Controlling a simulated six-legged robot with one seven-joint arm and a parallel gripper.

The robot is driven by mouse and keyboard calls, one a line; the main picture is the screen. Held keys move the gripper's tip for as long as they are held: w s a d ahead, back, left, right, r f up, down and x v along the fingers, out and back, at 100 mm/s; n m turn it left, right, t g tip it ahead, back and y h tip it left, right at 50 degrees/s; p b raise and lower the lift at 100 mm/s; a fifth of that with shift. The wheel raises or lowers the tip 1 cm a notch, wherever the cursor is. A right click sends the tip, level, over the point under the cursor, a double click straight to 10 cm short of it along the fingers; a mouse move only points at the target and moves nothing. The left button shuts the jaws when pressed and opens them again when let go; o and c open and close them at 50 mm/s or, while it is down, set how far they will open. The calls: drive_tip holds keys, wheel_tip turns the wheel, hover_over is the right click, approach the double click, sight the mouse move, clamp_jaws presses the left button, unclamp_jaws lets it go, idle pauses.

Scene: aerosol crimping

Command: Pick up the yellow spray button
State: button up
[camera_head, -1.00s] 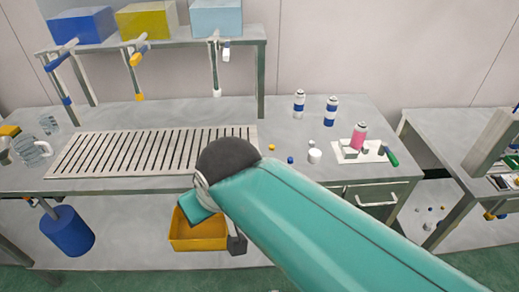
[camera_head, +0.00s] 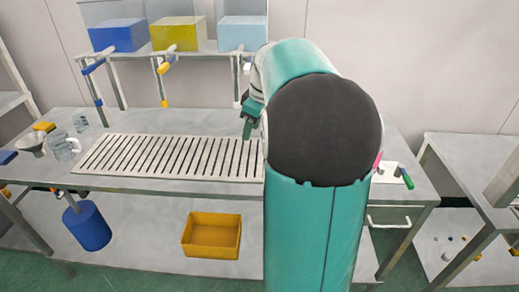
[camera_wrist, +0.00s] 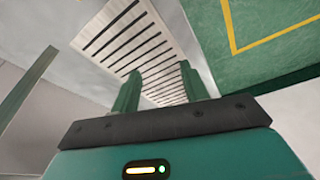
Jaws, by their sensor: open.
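The yellow spray button does not show in either view now; my arm covers the part of the bench right of the slotted grate in the head view. My gripper (camera_head: 247,129) hangs over the right part of the grate (camera_head: 170,157) in the head view. In the wrist view, its two green fingers (camera_wrist: 160,70) are apart with nothing between them. The grate (camera_wrist: 125,45) lies beyond them.
A shelf holds blue (camera_head: 117,36), yellow (camera_head: 177,34) and pale blue (camera_head: 241,33) tanks with hanging nozzles. A glass jug (camera_head: 65,146) stands on the left of the bench. A yellow bin (camera_head: 211,238) is below. A second table (camera_head: 470,158) stands right.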

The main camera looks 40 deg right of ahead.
drive_tip(key=s+d+f+n+y, duration=0.1)
drive_tip(key=s+d+f, duration=0.25)
drive_tip(key=d, duration=0.65)
drive_tip(key=s+d+f, duration=0.3)
drive_tip(key=d+f, duration=0.1)
drive_tip(key=d, duration=0.5)
drive_tip(key=shift+n+t, duration=0.3)
drive_tip(key=shift+t, duration=0.2)
drive_tip(key=x, duration=0.8)
drive_tip(key=shift+w+d+f, duration=0.1)
drive_tip(key=shift+d+f, duration=0.05)
drive_tip(key=shift+d, duration=0.25)
drive_tip(key=shift+x, duration=2.8)
drive_tip(key=shift+a, duration=0.15)
drive_tip(key=shift+c, duration=0.5)
clamp_jaws()
